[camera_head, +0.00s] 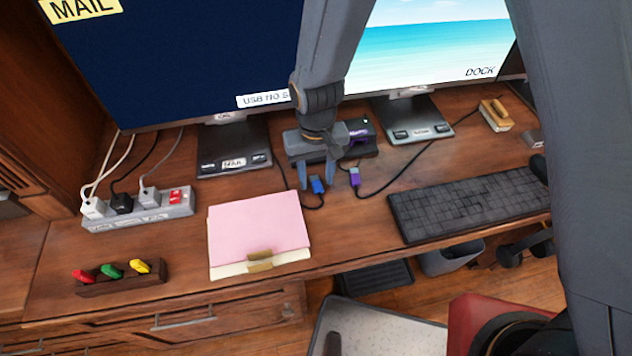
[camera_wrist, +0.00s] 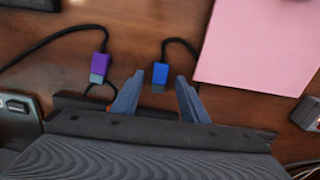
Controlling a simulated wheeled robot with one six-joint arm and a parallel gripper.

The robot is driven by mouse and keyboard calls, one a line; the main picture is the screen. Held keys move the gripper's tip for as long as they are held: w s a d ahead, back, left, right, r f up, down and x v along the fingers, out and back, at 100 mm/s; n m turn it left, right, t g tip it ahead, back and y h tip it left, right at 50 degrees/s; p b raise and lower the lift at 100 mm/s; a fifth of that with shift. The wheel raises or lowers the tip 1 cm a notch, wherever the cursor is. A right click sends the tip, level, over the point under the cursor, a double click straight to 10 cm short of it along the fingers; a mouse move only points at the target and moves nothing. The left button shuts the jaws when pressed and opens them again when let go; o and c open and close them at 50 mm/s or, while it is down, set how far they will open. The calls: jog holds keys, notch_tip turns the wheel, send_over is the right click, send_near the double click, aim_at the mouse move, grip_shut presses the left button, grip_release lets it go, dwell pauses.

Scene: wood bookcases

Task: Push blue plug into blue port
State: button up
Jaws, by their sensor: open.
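The blue plug (camera_head: 317,185) lies on the desk at the end of a black cable. In the wrist view the blue plug (camera_wrist: 160,74) is just beyond the fingertips, roughly between them, its grey metal end toward my gripper. My gripper (camera_head: 318,180) is open and points down at the plug; its two fingers also show in the wrist view (camera_wrist: 157,82). A dark dock box (camera_head: 352,141) stands behind my gripper, with a purple marking on its front. My gripper hides part of the dock, and I cannot make out a blue port.
A pink folder (camera_head: 257,228) lies front left. A keyboard (camera_head: 465,205) is at right. A power strip (camera_head: 139,213) and monitor stands (camera_head: 235,148) stand around the back.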

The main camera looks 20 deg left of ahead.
jog(key=shift+f, duration=0.2)
grip_shut()
jog(key=shift+r, duration=0.15)
